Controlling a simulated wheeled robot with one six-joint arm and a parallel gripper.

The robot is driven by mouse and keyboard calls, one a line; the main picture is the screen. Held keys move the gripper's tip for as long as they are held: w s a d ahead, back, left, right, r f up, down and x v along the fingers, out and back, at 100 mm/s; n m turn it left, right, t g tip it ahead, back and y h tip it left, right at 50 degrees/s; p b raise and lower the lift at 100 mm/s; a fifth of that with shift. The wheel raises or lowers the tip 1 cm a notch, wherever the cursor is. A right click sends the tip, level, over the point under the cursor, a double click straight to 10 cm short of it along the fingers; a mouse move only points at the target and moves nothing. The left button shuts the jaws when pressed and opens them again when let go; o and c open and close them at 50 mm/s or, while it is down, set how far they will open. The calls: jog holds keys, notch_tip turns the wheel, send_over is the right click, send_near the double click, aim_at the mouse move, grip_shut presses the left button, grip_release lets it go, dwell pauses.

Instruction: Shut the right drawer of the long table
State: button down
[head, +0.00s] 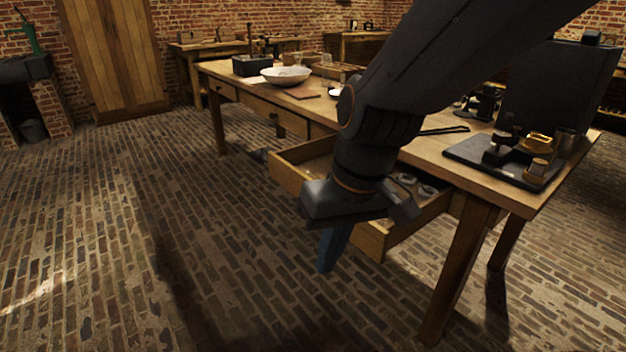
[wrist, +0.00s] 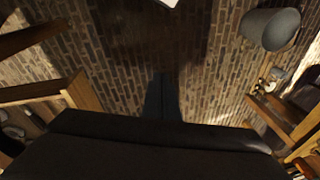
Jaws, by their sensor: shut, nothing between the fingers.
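The long wooden table (head: 425,150) runs from the back left to the right in the head view. Its right drawer (head: 288,176) is pulled well out, with small round items (head: 427,190) inside. My arm and wrist hide the middle of the drawer. My gripper (head: 326,266) is shut and empty, pointing down in front of the drawer front as seen in the head view. Whether it touches the drawer, I cannot tell. In the wrist view the dark shut fingers (wrist: 161,88) show over the brick floor, with wooden parts on both sides.
The left drawers (head: 265,112) look closed or nearly so. A white bowl (head: 286,75) and a dark tray with instruments (head: 500,172) stand on the table. A table leg (head: 458,270) is right of the drawer. The brick floor (head: 110,220) to the left is clear. A grey bucket (wrist: 270,27) shows in the wrist view.

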jog(key=w+a+r+n+t+p, duration=0.1)
jog(key=w+a+r+t+p, duration=0.1)
jog(key=w+a+p, duration=0.35)
jog(key=w+a+r+t+p, duration=0.1)
jog(key=w+a+t+p, duration=0.15)
jog(key=w, duration=0.55)
jog(key=w+d+f+t+h+p, duration=0.1)
jog(key=w+d+f+h+p, duration=0.2)
jog(key=w+d+f, duration=0.7)
jog(key=shift+w+n+h, duration=0.3)
jog(key=shift+w+h, duration=0.4)
jog(key=shift+w, duration=0.5)
jog(key=shift+w+t+p, duration=0.1)
jog(key=shift+t+p, duration=0.15)
jog(key=shift+p, duration=0.05)
